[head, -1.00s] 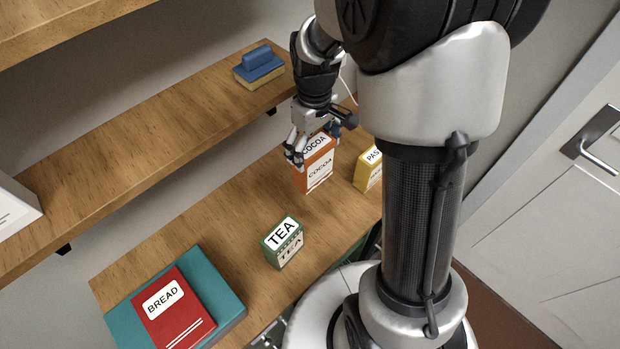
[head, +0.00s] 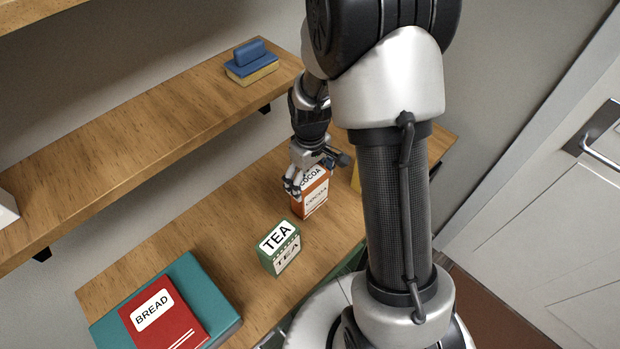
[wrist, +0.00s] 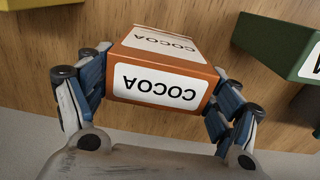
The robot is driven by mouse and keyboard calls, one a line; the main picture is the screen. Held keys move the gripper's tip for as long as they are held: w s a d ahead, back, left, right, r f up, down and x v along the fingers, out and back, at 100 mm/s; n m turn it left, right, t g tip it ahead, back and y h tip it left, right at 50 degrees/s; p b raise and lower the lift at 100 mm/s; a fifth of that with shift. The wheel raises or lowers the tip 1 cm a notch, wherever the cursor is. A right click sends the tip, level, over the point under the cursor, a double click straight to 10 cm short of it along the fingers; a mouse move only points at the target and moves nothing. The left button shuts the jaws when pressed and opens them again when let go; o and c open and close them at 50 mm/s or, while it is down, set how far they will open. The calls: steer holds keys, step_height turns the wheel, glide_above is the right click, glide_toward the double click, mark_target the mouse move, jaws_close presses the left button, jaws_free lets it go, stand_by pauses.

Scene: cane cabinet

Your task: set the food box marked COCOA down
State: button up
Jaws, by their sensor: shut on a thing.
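The orange food box marked COCOA (head: 316,202) is upright over the lower wooden shelf, just behind and to the right of the green TEA box. My gripper (head: 293,188) is shut on its upper part. In the wrist view the COCOA box (wrist: 160,85) sits between both fingers of my gripper (wrist: 158,100), with its label upside down. I cannot tell whether its base touches the shelf (head: 215,215).
The green TEA box (head: 280,248) stands close in front; its edge also shows in the wrist view (wrist: 275,45). A red BREAD book-like box (head: 165,318) lies on a teal one (head: 205,290). A yellow box (head: 356,178) is mostly hidden behind my arm.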

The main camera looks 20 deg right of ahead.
steer(key=shift+f, duration=0.15)
steer(key=o, duration=1.5)
steer(key=shift+o, duration=0.2)
